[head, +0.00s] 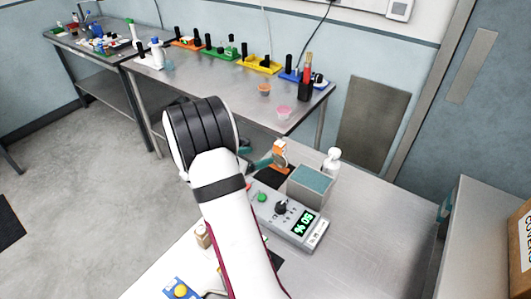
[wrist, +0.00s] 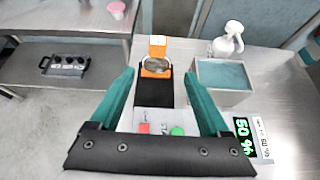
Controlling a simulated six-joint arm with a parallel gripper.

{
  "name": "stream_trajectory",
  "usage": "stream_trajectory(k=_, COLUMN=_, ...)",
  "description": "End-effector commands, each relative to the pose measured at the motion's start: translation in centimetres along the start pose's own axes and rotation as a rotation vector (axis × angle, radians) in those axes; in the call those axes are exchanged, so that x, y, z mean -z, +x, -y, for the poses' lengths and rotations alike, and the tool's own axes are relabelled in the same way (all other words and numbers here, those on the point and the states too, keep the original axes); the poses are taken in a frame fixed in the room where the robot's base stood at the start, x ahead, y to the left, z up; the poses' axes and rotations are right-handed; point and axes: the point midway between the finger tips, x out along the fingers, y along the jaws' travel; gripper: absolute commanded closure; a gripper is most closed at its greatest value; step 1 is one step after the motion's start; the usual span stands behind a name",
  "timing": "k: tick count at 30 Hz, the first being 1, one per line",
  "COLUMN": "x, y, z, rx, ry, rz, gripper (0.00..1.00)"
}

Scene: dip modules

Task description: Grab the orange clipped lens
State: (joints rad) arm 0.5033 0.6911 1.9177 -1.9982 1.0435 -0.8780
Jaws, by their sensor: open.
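The orange clipped lens (wrist: 156,66) is an orange clip around a round glassy lens, with an orange and white upright piece behind it. It sits at the far end of a black pad (wrist: 154,94) in the wrist view. In the head view the orange lens (head: 280,150) shows just past my arm. My gripper (wrist: 159,73) has two teal fingers spread wide, one left and one right of the lens, with nothing held. In the head view my gripper (head: 262,161) is mostly hidden behind my arm. I cannot tell the height of the fingertips over the lens.
A grey box with a teal top (wrist: 223,76) stands close to the right finger. A white spray bottle (wrist: 231,38) is behind it. A device with a green display (head: 304,222) lies nearer. The bench right of it is clear. A long bench (head: 225,75) behind holds several coloured trays.

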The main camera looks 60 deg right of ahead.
Motion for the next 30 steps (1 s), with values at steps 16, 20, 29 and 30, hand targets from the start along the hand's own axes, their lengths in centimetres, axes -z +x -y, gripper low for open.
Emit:
stream_trajectory(k=16, x=0.3, y=11.6, z=-0.2, rx=-0.004, ry=-0.017, rz=0.003, gripper=0.20)
stream_trajectory(k=20, x=0.6, y=14.2, z=-0.5, rx=-0.004, ry=-0.016, rz=0.003, gripper=0.20)
stream_trajectory(k=29, x=0.5, y=15.5, z=-0.5, rx=-0.007, ry=-0.016, rz=0.003, gripper=0.20)
stream_trajectory(k=30, x=0.5, y=15.5, z=-0.5, rx=-0.007, ry=-0.016, rz=0.003, gripper=0.24)
